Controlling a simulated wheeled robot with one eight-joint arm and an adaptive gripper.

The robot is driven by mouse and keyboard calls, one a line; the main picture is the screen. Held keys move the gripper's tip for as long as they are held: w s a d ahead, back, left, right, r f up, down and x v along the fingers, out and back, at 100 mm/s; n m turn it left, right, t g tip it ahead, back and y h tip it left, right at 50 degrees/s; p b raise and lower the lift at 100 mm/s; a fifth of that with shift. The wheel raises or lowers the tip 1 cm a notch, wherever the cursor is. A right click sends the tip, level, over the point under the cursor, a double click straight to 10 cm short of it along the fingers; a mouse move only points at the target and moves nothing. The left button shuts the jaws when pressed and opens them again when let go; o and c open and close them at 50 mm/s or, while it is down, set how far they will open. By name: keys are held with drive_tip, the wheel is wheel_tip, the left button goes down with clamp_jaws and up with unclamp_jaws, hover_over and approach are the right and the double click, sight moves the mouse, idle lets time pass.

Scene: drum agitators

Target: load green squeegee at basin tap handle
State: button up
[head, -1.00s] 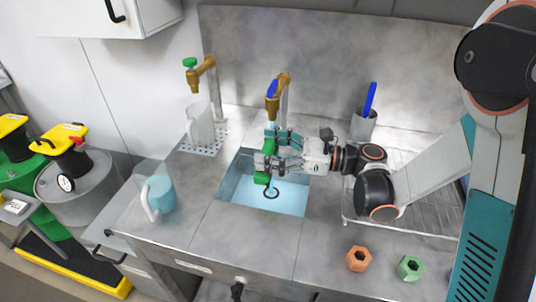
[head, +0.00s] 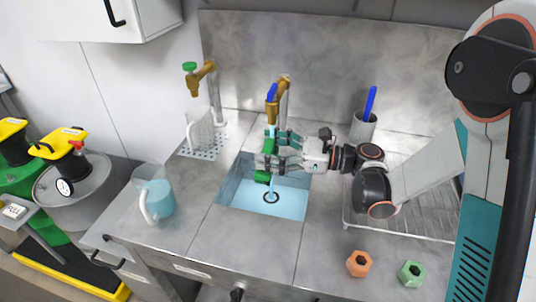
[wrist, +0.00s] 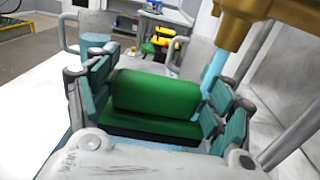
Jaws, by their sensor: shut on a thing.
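My gripper (head: 277,158) is shut on the green squeegee (head: 265,177), holding it above the basin (head: 238,188) just under the tap. In the wrist view the green squeegee (wrist: 155,95) fills the space between the finger pads, with a dark strip along its lower edge. The brass tap (head: 273,104) with its blue handle (head: 271,92) stands behind the basin. A light-blue water stream falls from it beside the squeegee; I cannot tell whether it touches. In the wrist view the brass tap (wrist: 238,25) is close at the upper right.
A second brass tap with a green handle (head: 190,66) stands left, over a clear pitcher (head: 201,130). A pitcher of blue liquid (head: 158,196) stands at the counter's left. An orange nut (head: 359,263) and a green nut (head: 411,272) lie front right. A blue-handled tool stands in a cup (head: 362,127).

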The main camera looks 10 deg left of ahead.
drive_tip(key=s, duration=0.8)
drive_tip(key=shift+d, duration=0.2)
idle(1.4)
drive_tip(key=s+r+p, duration=0.1)
drive_tip(key=s+r, duration=0.3)
drive_tip(key=s, duration=0.1)
drive_tip(key=shift+d+p, duration=0.15)
drive_tip(key=shift+p, duration=0.25)
idle(0.7)
